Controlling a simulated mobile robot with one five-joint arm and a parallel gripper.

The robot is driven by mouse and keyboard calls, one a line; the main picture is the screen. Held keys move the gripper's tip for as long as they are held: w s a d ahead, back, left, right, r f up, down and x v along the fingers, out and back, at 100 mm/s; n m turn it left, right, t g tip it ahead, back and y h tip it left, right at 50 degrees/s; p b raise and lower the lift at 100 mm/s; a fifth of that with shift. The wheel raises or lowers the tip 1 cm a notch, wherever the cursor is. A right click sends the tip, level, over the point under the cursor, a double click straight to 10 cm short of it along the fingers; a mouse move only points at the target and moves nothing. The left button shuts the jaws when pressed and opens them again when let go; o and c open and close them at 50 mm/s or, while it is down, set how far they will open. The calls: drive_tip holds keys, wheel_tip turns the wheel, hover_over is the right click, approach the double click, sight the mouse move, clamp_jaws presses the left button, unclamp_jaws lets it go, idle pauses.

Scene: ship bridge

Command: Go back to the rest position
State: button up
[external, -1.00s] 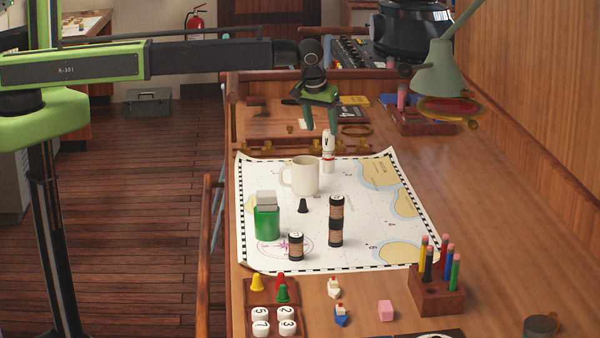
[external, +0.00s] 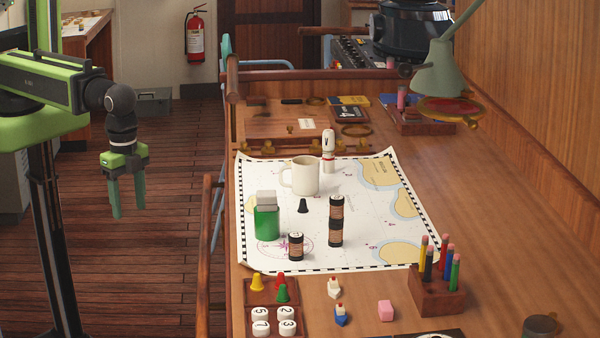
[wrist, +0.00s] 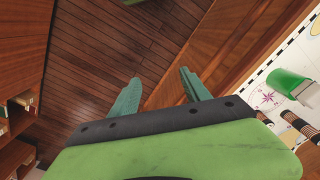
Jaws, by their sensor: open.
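My gripper (external: 127,198) hangs pointing down over the wooden floor, left of the chart table, with my arm drawn in near its column. Its green fingers are empty. In the wrist view my gripper (wrist: 158,88) shows its two fingers spread apart, with only floor and the table's side panel between and beyond them. It touches nothing in view.
The table's raised wooden edge (external: 207,240) is right of my gripper. On the table, a chart (external: 370,235) carries a cream mug (external: 304,176), a green container (external: 267,222), striped cylinders (external: 336,222) and a white pin-like piece (external: 328,150). The floor (external: 150,270) below my gripper is clear.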

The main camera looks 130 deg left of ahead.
wheel_tip(320, 180, down, 12)
drive_tip(key=b, duration=1.2)
